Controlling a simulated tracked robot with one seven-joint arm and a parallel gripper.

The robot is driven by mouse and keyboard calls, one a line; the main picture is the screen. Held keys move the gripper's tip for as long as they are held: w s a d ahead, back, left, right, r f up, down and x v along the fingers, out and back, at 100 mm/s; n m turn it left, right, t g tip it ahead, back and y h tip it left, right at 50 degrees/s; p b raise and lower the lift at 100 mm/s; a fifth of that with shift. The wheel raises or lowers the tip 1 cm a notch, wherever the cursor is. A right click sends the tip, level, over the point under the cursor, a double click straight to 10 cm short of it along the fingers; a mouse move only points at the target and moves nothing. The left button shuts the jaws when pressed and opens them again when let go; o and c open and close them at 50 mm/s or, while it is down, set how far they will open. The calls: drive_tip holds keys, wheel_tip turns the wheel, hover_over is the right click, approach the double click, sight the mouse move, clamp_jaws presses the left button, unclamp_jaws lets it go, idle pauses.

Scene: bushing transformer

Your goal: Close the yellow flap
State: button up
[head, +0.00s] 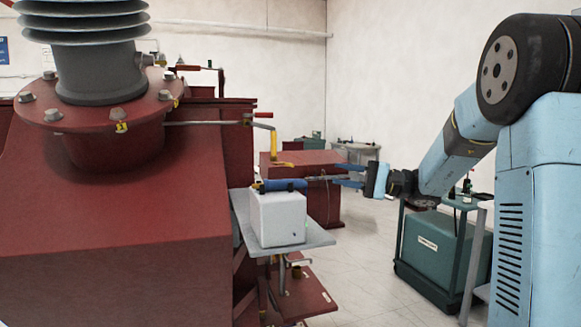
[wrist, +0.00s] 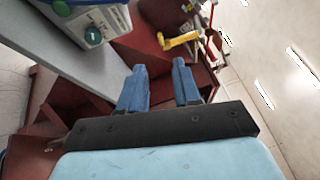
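The yellow flap (head: 274,147) hangs beside the red transformer body, near the end of a thin rod with a red handle, in the head view. In the wrist view, what looks like the same yellow part (wrist: 180,41) lies beyond the fingertips, up and slightly right. My gripper (head: 337,174) is open and empty, to the right of the flap and apart from it. Its two blue fingers (wrist: 159,67) show a clear gap in the wrist view. Whether the flap's far end touches anything behind it is hard to tell.
A white box (head: 278,218) with a blue tool on top stands on a grey shelf (head: 315,239), left of and below my gripper. The red transformer (head: 110,230) fills the left. A red cabinet (head: 322,200) stands behind, and a green case (head: 440,250) sits on a cart.

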sight(292, 166)
drive_tip(key=x, duration=1.4)
drive_tip(key=shift+s, duration=0.2)
drive_tip(key=shift+f, duration=0.1)
clamp_jaws()
